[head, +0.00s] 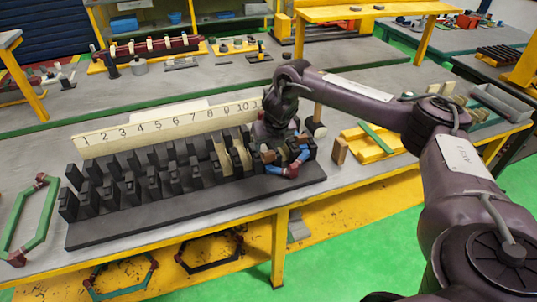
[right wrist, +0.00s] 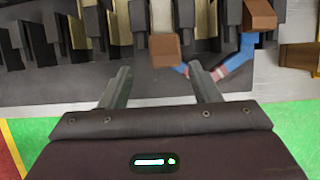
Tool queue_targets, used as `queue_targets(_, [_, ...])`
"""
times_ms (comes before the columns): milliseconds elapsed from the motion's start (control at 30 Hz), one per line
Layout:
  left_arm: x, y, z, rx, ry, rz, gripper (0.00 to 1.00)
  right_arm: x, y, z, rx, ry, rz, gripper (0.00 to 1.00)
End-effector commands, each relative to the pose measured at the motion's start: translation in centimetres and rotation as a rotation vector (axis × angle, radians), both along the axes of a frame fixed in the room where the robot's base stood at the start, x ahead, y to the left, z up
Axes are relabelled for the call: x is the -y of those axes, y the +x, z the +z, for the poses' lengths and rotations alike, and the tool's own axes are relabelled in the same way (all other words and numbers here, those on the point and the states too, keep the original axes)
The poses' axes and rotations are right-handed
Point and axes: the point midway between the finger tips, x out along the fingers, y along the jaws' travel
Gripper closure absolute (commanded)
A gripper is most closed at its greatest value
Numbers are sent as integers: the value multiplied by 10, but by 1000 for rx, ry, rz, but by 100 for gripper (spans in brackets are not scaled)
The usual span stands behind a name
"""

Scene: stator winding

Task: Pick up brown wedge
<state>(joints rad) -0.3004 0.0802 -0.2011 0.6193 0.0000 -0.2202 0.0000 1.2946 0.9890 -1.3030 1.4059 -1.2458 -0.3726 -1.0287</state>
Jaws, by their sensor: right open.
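Small brown wedges show at the right end of the black slotted stator fixture (head: 190,212). One brown wedge (right wrist: 165,50) protrudes from a slot, just ahead of my right fingertips and between their lines in the right wrist view. It seems to be the brown piece (head: 268,156) below my gripper in the head view. Another brown wedge (right wrist: 260,14) is to its right, by a blue and red coil (right wrist: 236,58). My right gripper (right wrist: 160,80) is open, with nothing between its fingers. In the head view its fingertips are hard to make out. My left gripper is not in view.
A brown block (head: 339,151) stands on the table right of the fixture, near yellow blocks (head: 370,145). A numbered strip (head: 165,128) runs behind the slots. A green hexagonal coil (head: 28,220) lies at the left. The table front edge is near the fixture.

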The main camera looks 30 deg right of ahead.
Motion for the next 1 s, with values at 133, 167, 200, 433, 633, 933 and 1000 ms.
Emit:
queue_targets(133, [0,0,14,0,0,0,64,6,5,-14,-2,-1,-4,44])
queue_targets(167, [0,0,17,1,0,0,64,7,7,-17,-3,-1,-3,44])
queue_targets(200, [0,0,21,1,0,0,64,9,9,-23,-2,-1,-3,44])
queue_targets(433, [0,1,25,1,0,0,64,12,19,-48,1,0,-1,44])
queue_targets(633, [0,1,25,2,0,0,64,12,20,-50,3,1,-1,44])
queue_targets(933, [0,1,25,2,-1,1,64,12,20,-50,3,1,-1,79])
queue_targets(1000, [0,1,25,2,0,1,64,12,20,-50,3,1,-1,82])
